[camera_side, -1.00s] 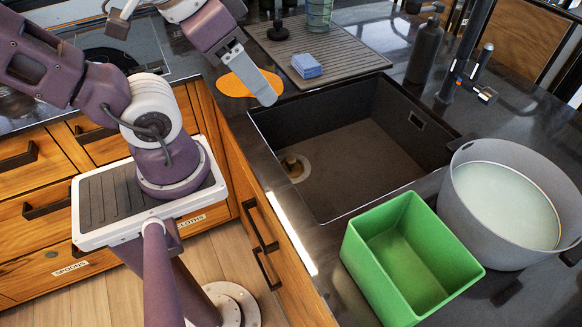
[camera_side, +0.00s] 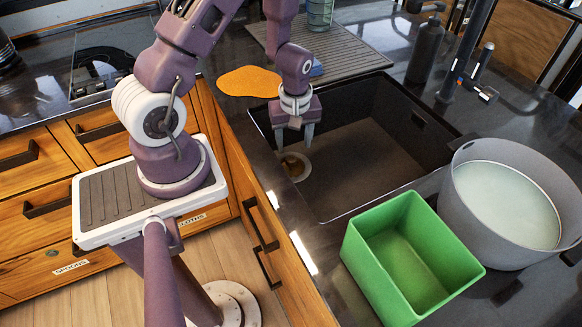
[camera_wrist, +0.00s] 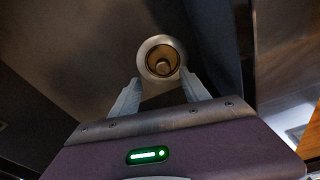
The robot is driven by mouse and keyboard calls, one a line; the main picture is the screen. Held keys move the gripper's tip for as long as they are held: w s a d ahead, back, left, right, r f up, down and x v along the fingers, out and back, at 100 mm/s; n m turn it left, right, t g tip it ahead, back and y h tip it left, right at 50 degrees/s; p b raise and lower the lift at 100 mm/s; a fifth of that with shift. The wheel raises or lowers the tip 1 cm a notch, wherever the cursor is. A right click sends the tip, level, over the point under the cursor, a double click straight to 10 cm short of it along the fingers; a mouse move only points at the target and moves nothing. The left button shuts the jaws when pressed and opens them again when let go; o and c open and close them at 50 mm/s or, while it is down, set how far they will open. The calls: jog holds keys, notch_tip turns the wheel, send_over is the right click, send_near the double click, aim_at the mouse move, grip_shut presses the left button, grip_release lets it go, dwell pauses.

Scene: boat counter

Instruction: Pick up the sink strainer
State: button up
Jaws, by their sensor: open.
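The sink strainer (camera_side: 291,165) is a small brassy round piece with a knob, seated in the pale drain ring at the left end of the dark sink (camera_side: 365,165). In the wrist view the strainer (camera_wrist: 162,62) shows just beyond the fingertips, centred between them. My gripper (camera_side: 294,146) points down over the drain with its fingers apart and empty. In the wrist view my gripper (camera_wrist: 160,88) has one finger on each side of the strainer's line. I cannot tell exactly how high the fingertips are above it; part of the strainer is hidden in the side view.
A green bin (camera_side: 412,262) and a grey pot (camera_side: 507,205) stand right of the sink. An orange mat (camera_side: 248,81), a ribbed drying mat (camera_side: 345,50), a dark bottle (camera_side: 424,52) and a tap (camera_side: 466,50) lie behind. The sink walls rise close to my gripper.

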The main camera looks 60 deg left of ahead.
aim_at(291, 159)
jog(key=shift+n, duration=0.3)
jog(key=f, duration=0.3)
jog(key=a+f, duration=0.1)
jog(key=f, duration=0.4)
jog(key=shift+a+f, duration=0.3)
grip_shut()
